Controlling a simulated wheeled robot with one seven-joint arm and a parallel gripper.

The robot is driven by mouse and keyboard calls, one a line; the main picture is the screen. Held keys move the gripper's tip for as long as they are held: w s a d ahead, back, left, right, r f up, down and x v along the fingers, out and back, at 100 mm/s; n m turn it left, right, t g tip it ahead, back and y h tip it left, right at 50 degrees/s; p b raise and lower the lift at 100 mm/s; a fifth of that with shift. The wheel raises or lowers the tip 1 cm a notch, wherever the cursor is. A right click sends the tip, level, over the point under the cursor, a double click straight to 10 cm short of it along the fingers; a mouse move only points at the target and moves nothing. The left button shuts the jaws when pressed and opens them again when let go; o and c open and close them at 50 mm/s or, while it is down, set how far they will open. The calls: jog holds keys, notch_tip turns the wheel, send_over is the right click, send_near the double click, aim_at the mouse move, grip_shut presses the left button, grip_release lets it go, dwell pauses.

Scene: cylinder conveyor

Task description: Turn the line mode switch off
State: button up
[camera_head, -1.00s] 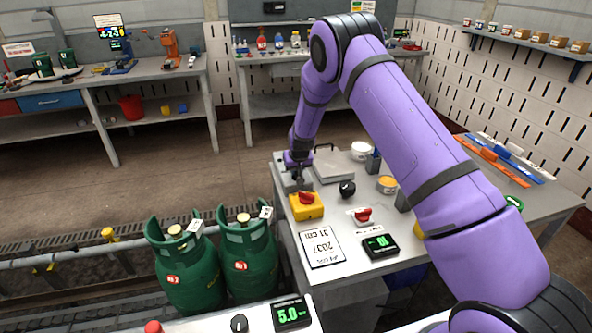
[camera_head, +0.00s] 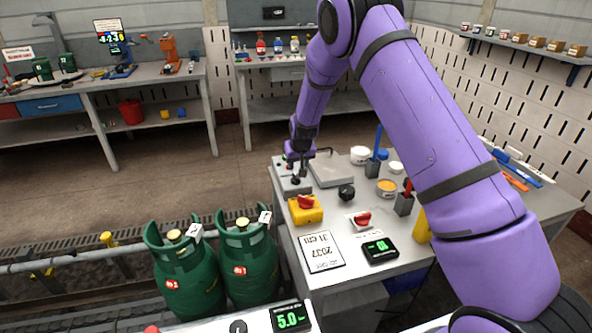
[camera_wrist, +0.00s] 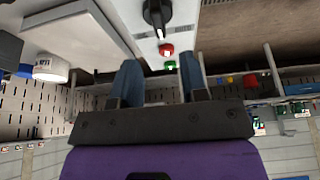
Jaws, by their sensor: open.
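The panel's lettering is too small to read, so I cannot confirm that this knob is the line mode switch. My gripper (camera_wrist: 157,66) is open and empty, with the knob beyond its fingertips. In the head view my gripper (camera_head: 298,174) points down over the box, and contact cannot be told.
A yellow box with a red knob (camera_head: 306,203) sits close in front. A red knob on a white plate (camera_head: 363,219), a black knob (camera_head: 346,192) and a green display (camera_head: 380,249) are nearby. A grey flat plate (camera_head: 328,171) lies behind. Green gas cylinders (camera_head: 189,272) stand left.

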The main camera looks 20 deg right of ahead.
jog(key=shift+v, duration=1.65)
jog(key=s+d+r, duration=0.2)
jog(key=s+r, duration=0.7)
jog(key=r, duration=0.4)
jog(key=s+d+r, duration=0.2)
jog(key=s+r, duration=0.7)
jog(key=r, duration=0.4)
jog(key=s+d+r, duration=0.1)
jog(key=s+r, duration=0.2)
jog(key=s, duration=1.2)
jog(key=s+d+r, duration=0.2)
jog(key=s+r, duration=0.1)
jog(key=s, duration=1.3)
jog(key=shift+s+r+t, duration=0.3)
jog(key=shift+s+t, duration=0.05)
jog(key=shift+t, duration=0.05)
